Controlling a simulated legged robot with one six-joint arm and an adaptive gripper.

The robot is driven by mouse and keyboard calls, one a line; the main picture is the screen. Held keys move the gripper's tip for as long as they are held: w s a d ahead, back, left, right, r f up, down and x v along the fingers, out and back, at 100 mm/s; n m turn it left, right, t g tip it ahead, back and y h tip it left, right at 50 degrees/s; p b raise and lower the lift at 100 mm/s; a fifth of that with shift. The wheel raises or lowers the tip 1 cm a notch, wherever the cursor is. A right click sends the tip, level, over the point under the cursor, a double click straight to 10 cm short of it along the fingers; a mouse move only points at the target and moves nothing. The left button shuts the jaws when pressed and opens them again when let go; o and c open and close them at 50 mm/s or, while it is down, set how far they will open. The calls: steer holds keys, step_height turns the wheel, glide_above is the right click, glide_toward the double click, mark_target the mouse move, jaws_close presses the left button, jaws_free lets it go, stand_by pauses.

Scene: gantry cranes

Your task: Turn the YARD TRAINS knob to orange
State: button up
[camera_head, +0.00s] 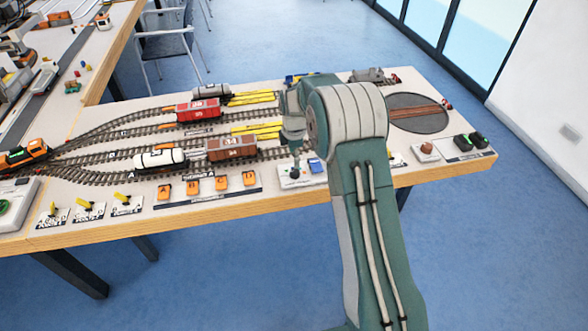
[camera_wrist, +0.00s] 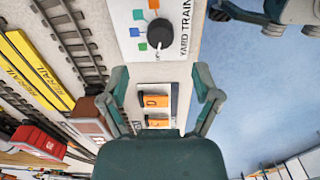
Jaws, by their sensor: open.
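The YARD TRAINS knob (camera_wrist: 160,33) is a round black knob on a white panel (camera_wrist: 126,20) in the wrist view. Its pale pointer mark faces the bottom of that view, away from the orange square (camera_wrist: 153,4) at the top. Green and blue squares line its left side. In the head view the knob (camera_head: 295,173) sits near the table's front edge, below my gripper (camera_head: 295,150). In the wrist view my gripper (camera_wrist: 163,78) is open, its fingers apart and empty, with the knob beyond the fingertips. Contact is not visible.
Several orange switches (camera_head: 193,188) stand in a row left of the knob panel. Wagons, including a brown one (camera_head: 231,148), stand on the tracks behind. Yellow rerail pieces (camera_wrist: 38,65) lie beside the track. A round turntable (camera_head: 418,113) is at the right.

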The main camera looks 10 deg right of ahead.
mark_target(295, 171)
step_height(295, 171, down, 7)
steer(key=shift+d+r, duration=0.1)
steer(key=shift+r, duration=0.1)
jaws_close()
